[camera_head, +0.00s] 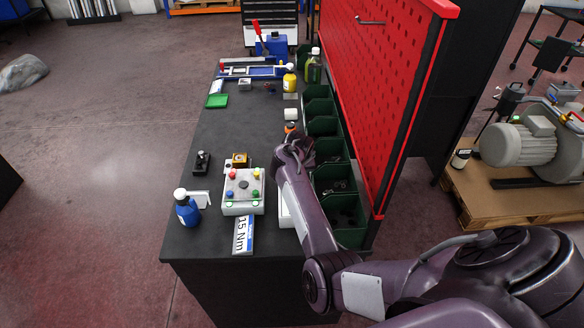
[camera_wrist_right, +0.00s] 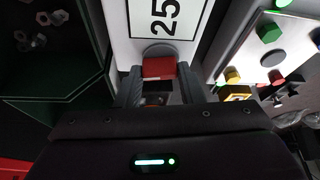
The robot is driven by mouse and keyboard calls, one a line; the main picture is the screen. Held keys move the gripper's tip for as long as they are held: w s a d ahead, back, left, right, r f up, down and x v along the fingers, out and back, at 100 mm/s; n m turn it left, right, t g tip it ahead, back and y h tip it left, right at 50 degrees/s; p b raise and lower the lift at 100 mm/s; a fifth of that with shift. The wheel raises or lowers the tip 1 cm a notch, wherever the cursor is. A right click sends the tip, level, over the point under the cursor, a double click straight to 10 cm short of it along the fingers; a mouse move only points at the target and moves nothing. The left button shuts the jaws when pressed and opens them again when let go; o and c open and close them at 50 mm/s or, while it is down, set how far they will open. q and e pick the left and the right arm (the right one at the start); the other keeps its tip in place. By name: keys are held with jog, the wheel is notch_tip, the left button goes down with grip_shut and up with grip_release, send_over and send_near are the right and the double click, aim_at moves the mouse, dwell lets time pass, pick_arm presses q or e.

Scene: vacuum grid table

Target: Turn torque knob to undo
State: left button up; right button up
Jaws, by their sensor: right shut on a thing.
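The red torque knob (camera_wrist_right: 158,69) sits on a grey round base against a white panel with a "25" label (camera_wrist_right: 165,18). My right gripper (camera_wrist_right: 158,76) is shut on the knob, one finger on each side. In the head view my right arm reaches in from the right and its hand (camera_head: 293,152) covers the knob. A white unit (camera_head: 285,211) partly shows beneath the arm. A white card (camera_head: 243,235) reading "15 Nm" lies near the table's front edge. My left gripper is not in view.
A white button box (camera_head: 242,207) with coloured buttons stands left of the arm. A blue bottle (camera_head: 187,212) is at the front left. Green bins (camera_head: 352,237) line the right side beneath a red pegboard (camera_head: 385,90). The table's middle left (camera_head: 225,130) is clear.

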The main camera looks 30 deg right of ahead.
jog(key=m+h+p, duration=0.1)
jog(key=m, duration=0.1)
jog(key=shift+a+r+m, duration=0.1)
jog(key=shift+r+m, duration=0.05)
jog(key=shift+m, duration=0.25)
jog(key=m+g+p, duration=0.1)
jog(key=m, duration=0.1)
jog(key=shift+w+a+m+h, duration=0.1)
jog(key=shift+m+h, duration=0.3)
jog(key=shift+f+m+g+h+b, duration=0.2)
jog(key=shift+m+g+h+b, duration=0.15)
jog(key=shift+m, duration=0.85)
jog(key=shift+w+m+g+b, duration=0.1)
jog(key=shift+m+g+b, duration=0.55)
jog(key=shift+m, duration=0.95)
jog(key=o, duration=1)
jog(key=shift+a, duration=0.1)
jog(key=shift+r, duration=0.1)
